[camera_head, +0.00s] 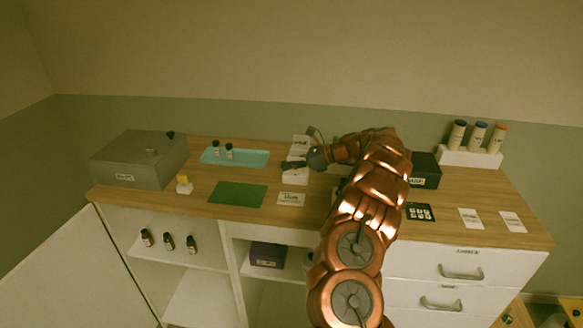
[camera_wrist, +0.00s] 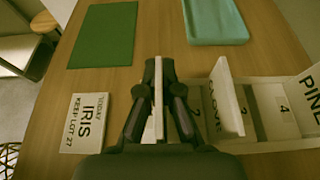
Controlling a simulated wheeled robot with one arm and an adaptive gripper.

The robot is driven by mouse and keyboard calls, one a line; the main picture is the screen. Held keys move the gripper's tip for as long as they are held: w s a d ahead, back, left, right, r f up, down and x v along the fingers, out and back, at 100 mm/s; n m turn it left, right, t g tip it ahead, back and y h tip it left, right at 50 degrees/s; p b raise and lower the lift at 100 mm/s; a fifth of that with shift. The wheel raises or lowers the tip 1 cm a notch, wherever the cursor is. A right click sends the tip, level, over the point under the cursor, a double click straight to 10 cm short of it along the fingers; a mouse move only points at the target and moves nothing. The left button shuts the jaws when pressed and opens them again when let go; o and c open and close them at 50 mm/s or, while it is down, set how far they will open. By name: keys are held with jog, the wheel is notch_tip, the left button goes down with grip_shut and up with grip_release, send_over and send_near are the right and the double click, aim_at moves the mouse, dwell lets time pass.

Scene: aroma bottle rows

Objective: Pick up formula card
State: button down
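My gripper (camera_wrist: 158,78) has its two dark fingers close together, with a thin white card (camera_wrist: 158,105) seen edge-on between them. The face of this card is hidden, so I cannot read it. In the head view my gripper (camera_head: 293,165) is over the white card rack (camera_head: 299,145). In the wrist view the rack (camera_wrist: 262,146) lies just right of the fingers, with numbered slots, a tilted card (camera_wrist: 226,98) that seems to read CLOVE, and a PINE card (camera_wrist: 309,95). A flat IRIS card (camera_wrist: 89,121) lies left of the gripper, marked TODAY, KEEP LOT 27.
A green mat (camera_head: 237,194) and a blue tray (camera_head: 254,158) with two small bottles lie left of the gripper. A grey box (camera_head: 140,160) stands at the far left. A black box (camera_head: 425,171), flat cards and a holder (camera_head: 470,157) with three tubes are right.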

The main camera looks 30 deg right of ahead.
jog(key=shift+r+b, duration=0.7)
jog(key=shift+r, duration=0.8)
jog(key=shift+s+a+r, duration=0.1)
jog(key=shift+s+r, duration=0.05)
jog(key=shift+r, duration=0.05)
jog(key=s+a+r+b, duration=0.1)
jog(key=s+a+b, duration=0.3)
jog(key=s+a, duration=0.5)
jog(key=shift+s+a+r, duration=0.2)
jog(key=shift+s+a, duration=0.15)
jog(key=shift+s, duration=1.35)
